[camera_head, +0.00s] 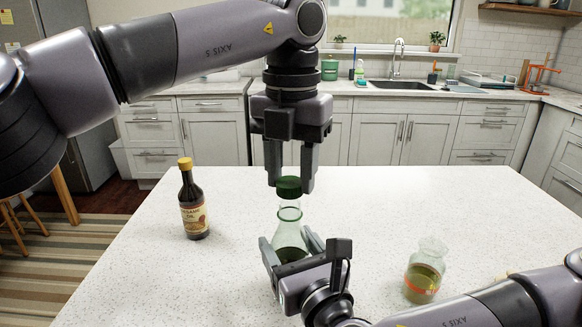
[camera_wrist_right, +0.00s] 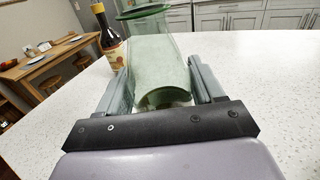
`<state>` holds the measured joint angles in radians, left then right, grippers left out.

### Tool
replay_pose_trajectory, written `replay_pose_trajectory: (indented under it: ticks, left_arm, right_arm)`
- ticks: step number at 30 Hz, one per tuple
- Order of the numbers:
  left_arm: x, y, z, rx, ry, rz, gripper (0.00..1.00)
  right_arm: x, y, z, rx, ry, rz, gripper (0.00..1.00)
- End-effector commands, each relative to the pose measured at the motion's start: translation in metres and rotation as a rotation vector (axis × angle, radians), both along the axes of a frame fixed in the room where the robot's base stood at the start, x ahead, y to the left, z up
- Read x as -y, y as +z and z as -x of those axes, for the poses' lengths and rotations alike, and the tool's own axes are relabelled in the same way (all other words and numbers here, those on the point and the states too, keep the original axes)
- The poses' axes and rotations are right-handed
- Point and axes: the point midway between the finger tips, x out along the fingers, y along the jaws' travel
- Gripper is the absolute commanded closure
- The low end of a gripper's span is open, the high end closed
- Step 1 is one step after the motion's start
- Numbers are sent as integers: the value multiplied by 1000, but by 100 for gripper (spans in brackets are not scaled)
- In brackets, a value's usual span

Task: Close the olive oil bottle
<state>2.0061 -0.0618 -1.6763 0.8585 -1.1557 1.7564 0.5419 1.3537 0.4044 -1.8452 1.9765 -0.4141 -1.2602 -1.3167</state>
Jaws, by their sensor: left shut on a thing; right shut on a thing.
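The olive oil bottle (camera_head: 290,232) is clear greenish glass with dark liquid low inside, upright over the white counter. My right gripper (camera_head: 290,248) is shut around its lower body. In the right wrist view the glass bottle (camera_wrist_right: 160,65) fills the space between the fingers. My left gripper (camera_head: 290,182) points straight down above the bottle and is shut on a dark green cap (camera_head: 288,187). The cap is right over the bottle's mouth; I cannot tell whether it touches the neck.
A dark sesame oil bottle with a yellow cap (camera_head: 192,205) stands to the left on the counter (camera_head: 400,200); it also shows in the right wrist view (camera_wrist_right: 108,42). A glass jar with an orange band (camera_head: 424,272) stands to the right. The counter between them is mostly clear.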

Motion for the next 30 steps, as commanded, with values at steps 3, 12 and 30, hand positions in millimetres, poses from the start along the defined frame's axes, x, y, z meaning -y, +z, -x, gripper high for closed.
replay_pose_trajectory:
  ticks: [3, 12, 30]
  left_arm:
    - [0, -7, 0, -3, -1, -1, 87]
    - [0, -16, 0, -1, -1, 1, 87]
    - [0, -20, 0, -1, 0, 1, 87]
  right_arm:
    - [0, -1, 0, -2, 0, 1, 87]
    - [0, -1, 0, -2, 0, 1, 87]
    - [0, -1, 0, -3, 0, 1, 87]
